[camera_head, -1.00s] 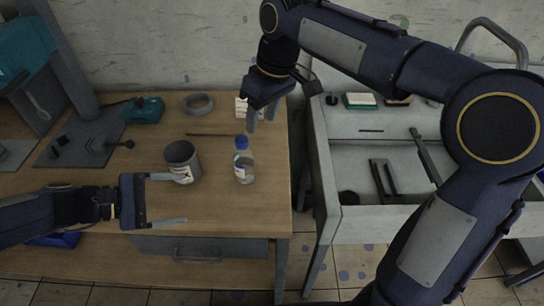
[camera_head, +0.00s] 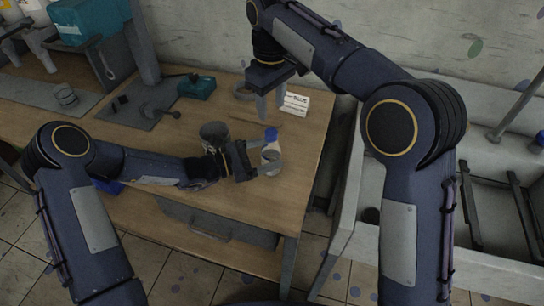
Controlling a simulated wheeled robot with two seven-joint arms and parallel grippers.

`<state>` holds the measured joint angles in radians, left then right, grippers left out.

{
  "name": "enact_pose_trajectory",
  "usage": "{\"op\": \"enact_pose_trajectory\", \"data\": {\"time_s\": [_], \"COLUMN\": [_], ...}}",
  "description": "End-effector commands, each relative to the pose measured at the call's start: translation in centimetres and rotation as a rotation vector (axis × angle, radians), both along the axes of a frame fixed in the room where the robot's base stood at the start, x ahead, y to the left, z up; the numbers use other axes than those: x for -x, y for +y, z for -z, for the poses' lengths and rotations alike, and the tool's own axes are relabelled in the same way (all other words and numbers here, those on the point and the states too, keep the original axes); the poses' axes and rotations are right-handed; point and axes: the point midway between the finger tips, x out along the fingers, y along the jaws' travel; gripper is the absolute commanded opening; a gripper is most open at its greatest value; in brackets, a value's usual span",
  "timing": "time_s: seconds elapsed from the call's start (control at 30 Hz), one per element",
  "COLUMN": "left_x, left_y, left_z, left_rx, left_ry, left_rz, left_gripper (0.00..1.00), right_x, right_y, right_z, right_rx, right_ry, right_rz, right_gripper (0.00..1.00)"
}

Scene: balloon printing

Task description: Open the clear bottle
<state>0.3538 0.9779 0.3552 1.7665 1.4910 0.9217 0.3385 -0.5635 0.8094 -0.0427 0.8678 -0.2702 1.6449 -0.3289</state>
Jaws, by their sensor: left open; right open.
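The clear bottle (camera_head: 271,149) with its blue cap (camera_head: 271,134) stands upright on the wooden table (camera_head: 305,165) near its right edge. My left gripper (camera_head: 268,161) is open at the lower part of the bottle, with its fingers reaching toward the bottle's sides. I cannot tell whether they touch it. My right gripper (camera_head: 271,104) is open and empty, pointing down behind and above the cap, apart from it. The lower part of the bottle is partly hidden by my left gripper.
A grey can (camera_head: 214,133) stands just left of the bottle, partly behind my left gripper. A white label card (camera_head: 295,103) and a grey ring (camera_head: 245,91) lie at the back. A teal tool (camera_head: 196,87) sits further left. A white cart (camera_head: 350,225) is at the right.

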Motion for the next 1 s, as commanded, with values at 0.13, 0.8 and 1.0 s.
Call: {"op": "enact_pose_trajectory", "data": {"time_s": [0.13, 0.8, 1.0], "left_x": [-0.33, -0.42, -0.42], "left_y": [-1.11, -1.29, -1.29], "left_z": [0.0, 0.0, 0.0], "left_rx": [-0.001, -0.001, -0.001], "left_ry": [0.0, 0.0, 0.0], "left_rz": [0.001, 0.0, 0.0], "left_gripper": [0.74, 0.27, 0.01], "right_x": [0.01, 0.0, -0.01], "right_y": [-0.01, -0.01, -0.01], "right_z": [-0.01, -0.01, -0.01], "right_rx": [-0.001, -0.001, -0.001], "right_ry": [-0.001, -0.001, -0.001], "right_rz": [0.0, 0.001, 0.002], "right_gripper": [0.47, 0.47, 0.47]}}
